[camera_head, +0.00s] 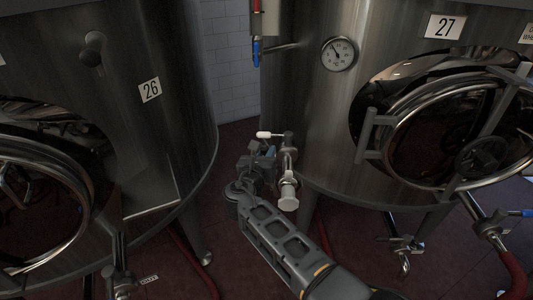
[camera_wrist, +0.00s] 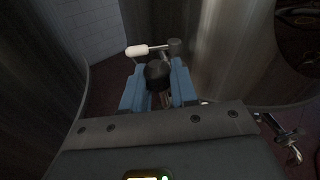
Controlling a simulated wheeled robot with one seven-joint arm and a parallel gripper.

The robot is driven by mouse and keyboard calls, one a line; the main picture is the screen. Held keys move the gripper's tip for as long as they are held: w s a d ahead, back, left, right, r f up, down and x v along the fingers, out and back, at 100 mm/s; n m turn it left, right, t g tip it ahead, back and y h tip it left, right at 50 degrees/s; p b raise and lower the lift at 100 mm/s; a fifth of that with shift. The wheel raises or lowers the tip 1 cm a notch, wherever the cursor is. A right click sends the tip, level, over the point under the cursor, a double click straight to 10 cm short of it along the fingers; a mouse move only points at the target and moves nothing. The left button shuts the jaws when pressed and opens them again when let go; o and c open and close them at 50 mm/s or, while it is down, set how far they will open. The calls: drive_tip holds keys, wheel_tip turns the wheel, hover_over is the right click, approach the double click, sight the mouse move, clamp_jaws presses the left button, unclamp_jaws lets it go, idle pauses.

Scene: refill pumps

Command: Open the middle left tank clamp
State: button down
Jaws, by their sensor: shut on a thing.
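The valve and clamp fitting (camera_head: 287,165) sits low on tank 27, with a white handle (camera_head: 264,135) at its top and a pale round end (camera_head: 288,193) below. My gripper (camera_head: 262,158) reaches in from below and is at the left side of this fitting. In the wrist view my blue fingers (camera_wrist: 160,88) are shut on a dark rounded part (camera_wrist: 158,73), apparently part of the tank clamp. The white handle (camera_wrist: 137,50) shows just beyond the fingertips. The clamp's joint and the exact contact are largely hidden by the fingers.
Tank 26 (camera_head: 150,130) stands close on the left and tank 27 (camera_head: 320,110) on the right. A gauge (camera_head: 339,53) and a round hatch (camera_head: 460,130) are on tank 27. Another valve (camera_head: 402,245) and a red hose (camera_head: 513,272) are at lower right. Dark red floor lies between the tanks.

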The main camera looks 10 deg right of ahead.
drive_tip(key=shift+f, duration=0.15)
drive_tip(key=c, duration=1)
unclamp_jaws()
drive_tip(key=shift+s, duration=0.1)
drive_tip(key=shift+p+v, duration=0.4)
drive_tip(key=shift+v, duration=3.45)
